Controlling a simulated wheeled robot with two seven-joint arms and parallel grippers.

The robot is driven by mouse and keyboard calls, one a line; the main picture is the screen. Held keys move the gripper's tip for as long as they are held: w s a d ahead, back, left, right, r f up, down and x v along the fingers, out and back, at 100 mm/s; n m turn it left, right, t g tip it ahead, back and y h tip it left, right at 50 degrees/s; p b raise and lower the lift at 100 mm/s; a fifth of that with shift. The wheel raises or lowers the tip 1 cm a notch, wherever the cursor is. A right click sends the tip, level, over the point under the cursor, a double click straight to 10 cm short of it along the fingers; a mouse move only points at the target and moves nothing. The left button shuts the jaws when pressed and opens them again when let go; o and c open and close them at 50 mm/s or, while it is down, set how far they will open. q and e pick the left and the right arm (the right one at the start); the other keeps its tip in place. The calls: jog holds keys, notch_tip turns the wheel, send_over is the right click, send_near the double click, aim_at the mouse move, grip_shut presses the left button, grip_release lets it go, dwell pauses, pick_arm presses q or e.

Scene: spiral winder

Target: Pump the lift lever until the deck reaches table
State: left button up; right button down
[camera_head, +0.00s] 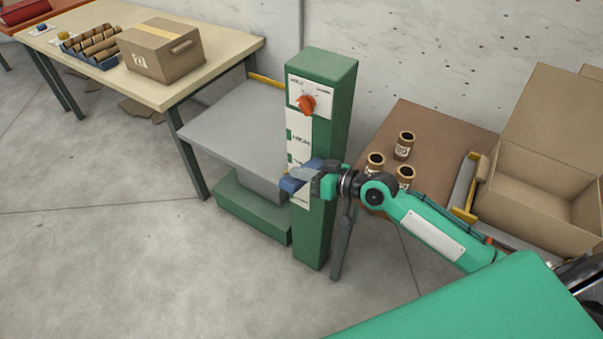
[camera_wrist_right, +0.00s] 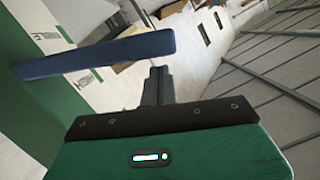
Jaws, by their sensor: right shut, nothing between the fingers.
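The green lift column (camera_head: 325,140) stands upright with an orange-red knob (camera_head: 306,104) on a label near its top. The grey deck (camera_head: 235,125) is left of the column, lower than the beige table top (camera_head: 190,70). The blue lever handle (camera_head: 291,185) is at the column's front, partly hidden by my right gripper (camera_head: 300,175). In the wrist view the handle (camera_wrist_right: 95,55) is a blue bar just beyond the fingertips (camera_wrist_right: 158,72). The right gripper is shut and empty; whether it touches the bar is unclear. My left gripper is not in view.
A cardboard box (camera_head: 160,50) and a tray of brown rolls (camera_head: 92,46) sit on the beige table. Several brown spools (camera_head: 404,146) stand on a brown table (camera_head: 440,124) right of the column. An open carton (camera_head: 540,190) is at far right. Floor at front left is clear.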

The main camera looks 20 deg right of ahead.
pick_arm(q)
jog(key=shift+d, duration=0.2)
pick_arm(e)
jog(key=shift+a+f, duration=0.1)
jog(key=shift+f, duration=0.25)
jog(key=shift+s, duration=0.1)
jog(key=shift+f, duration=0.1)
